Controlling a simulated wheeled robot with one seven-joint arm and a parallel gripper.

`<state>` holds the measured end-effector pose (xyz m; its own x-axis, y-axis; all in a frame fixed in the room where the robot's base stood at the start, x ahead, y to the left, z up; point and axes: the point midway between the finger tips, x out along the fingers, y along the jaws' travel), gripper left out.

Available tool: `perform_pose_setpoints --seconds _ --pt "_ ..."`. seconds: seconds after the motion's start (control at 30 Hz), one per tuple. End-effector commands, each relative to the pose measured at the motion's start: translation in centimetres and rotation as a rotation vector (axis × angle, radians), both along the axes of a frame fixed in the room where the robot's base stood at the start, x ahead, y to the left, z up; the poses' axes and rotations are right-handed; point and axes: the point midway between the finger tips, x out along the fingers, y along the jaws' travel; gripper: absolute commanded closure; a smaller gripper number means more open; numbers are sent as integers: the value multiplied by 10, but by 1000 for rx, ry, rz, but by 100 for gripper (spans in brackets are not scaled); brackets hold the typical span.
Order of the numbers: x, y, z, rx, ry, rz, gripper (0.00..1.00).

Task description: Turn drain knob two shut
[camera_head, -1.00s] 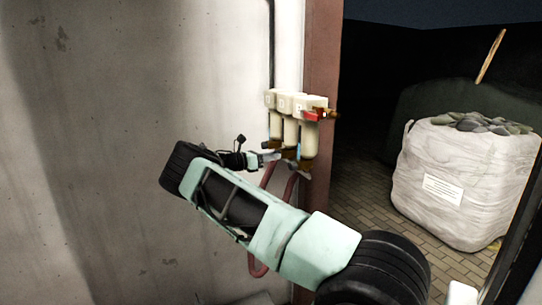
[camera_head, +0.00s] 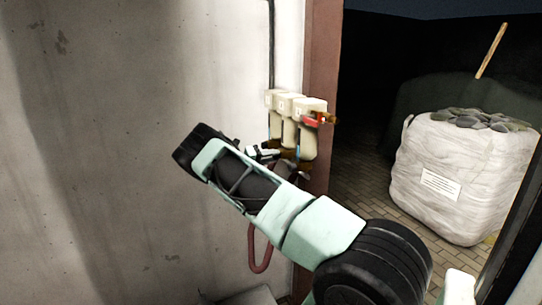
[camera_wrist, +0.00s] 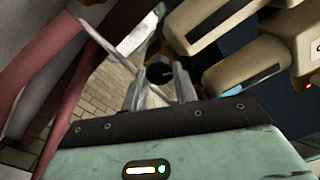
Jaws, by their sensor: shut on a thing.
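A filter unit with three cream housings (camera_head: 288,107) hangs on the wall beside the brown door frame, with drain parts under its lower ends. My gripper (camera_head: 266,152) is at the underside of the unit, coming from the left. In the wrist view my gripper (camera_wrist: 160,88) has its two fingers closed around a small dark round drain knob (camera_wrist: 158,73). Two cream housings (camera_wrist: 246,68) show close by on the right there. Which of the drain knobs is held, and how far it is turned, I cannot tell. My arm and fingers partly hide the unit's lower ends.
A red-handled valve (camera_head: 313,120) juts from the unit's right side. A red hose (camera_head: 258,255) loops below, and its tubes (camera_wrist: 45,60) pass left of my fingers in the wrist view. The brown door frame (camera_head: 322,60) is close on the right. A white bulk bag (camera_head: 440,185) stands outside.

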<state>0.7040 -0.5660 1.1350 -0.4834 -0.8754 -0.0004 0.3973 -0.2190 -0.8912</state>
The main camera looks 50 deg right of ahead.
Motion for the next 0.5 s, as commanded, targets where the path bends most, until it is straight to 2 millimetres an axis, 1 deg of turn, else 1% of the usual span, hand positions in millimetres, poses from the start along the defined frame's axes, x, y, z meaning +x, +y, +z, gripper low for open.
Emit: perform_pose_setpoints --seconds 0.03,0.2,0.5 --pt "1 0 3 21 37 4 94" --pt "1 0 3 91 167 3 94" --pt "2 0 2 185 336 6 94"
